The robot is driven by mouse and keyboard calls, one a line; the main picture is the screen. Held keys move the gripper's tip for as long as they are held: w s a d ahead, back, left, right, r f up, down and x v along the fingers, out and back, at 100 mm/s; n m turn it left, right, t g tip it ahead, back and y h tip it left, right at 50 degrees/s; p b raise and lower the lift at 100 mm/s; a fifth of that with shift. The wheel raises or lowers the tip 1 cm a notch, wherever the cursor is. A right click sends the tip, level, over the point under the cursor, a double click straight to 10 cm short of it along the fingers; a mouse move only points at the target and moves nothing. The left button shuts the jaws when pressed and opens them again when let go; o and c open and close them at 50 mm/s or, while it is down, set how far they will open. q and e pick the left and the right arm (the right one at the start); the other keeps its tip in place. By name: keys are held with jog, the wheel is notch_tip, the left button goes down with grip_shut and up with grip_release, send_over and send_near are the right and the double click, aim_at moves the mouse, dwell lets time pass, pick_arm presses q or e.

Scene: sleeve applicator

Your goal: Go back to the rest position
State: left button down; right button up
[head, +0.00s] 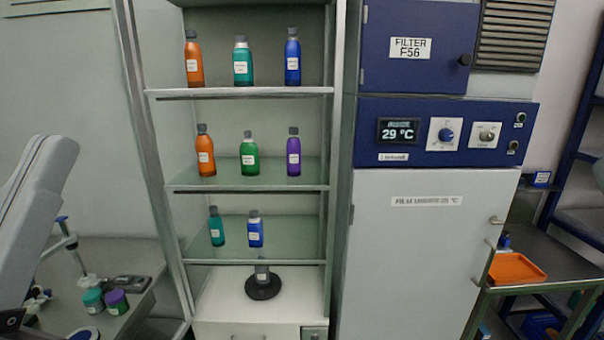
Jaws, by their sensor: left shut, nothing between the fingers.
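My left arm comes in at the left edge as a grey link. My left gripper (14,319) shows only as a dark part at the bottom left corner, cut off by the frame edge. It is shut with nothing in it, beside the small side table and clear of the shelf. My right gripper is not in view.
A glass shelf unit (250,172) holds several capped bottles. A dark round stand (263,287) sits on its base. A blue and white incubator (420,250) is right of it. An orange tray (515,268) lies on a cart. Teal (93,301) and purple (116,302) jars stand at left.

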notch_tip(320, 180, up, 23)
jog(key=p, duration=2.3)
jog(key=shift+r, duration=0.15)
